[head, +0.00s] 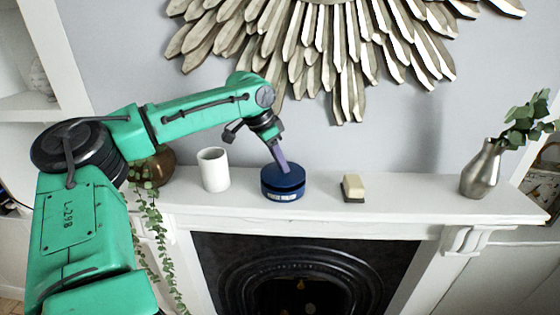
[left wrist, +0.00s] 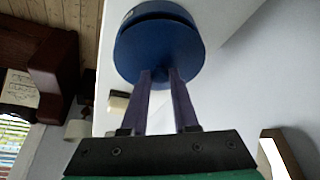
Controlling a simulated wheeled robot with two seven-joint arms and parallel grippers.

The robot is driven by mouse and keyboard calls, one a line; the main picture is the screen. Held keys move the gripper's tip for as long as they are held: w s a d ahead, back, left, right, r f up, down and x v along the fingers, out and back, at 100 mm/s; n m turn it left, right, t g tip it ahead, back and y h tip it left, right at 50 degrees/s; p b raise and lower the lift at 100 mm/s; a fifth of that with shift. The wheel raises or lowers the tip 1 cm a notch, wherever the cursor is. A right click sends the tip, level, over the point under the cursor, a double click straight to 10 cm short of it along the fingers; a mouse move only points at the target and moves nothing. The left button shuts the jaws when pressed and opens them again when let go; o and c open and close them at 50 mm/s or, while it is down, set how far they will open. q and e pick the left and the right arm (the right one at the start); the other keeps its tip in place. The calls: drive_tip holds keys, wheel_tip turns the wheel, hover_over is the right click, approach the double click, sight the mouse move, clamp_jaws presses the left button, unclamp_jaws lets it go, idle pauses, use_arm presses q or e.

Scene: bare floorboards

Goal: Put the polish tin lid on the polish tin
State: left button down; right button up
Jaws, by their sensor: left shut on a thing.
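The dark blue polish tin (head: 284,195), with a pale label band, stands on the white mantel. The round blue polish tin lid (head: 272,178) is directly over it, with a dark line between the two; I cannot tell whether they touch. My left gripper (head: 284,166) comes down from above, its purple fingers at the lid's top. In the left wrist view my left gripper (left wrist: 160,76) is shut on the lid (left wrist: 155,50), which hides most of the tin (left wrist: 150,11). What the fingertips grip is hidden. My right gripper is not in view.
On the mantel (head: 400,205) a white cup (head: 213,169) stands left of the tin and a brush-like block (head: 353,187) to its right. A metal vase (head: 482,170) with leaves stands further right. A brown pot (head: 155,166) with trailing greenery is behind my left arm.

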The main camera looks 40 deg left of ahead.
use_arm(q)
drive_tip(key=shift+f, duration=0.8)
drive_tip(key=c, duration=0.6)
unclamp_jaws()
drive_tip(key=shift+r, duration=3.55)
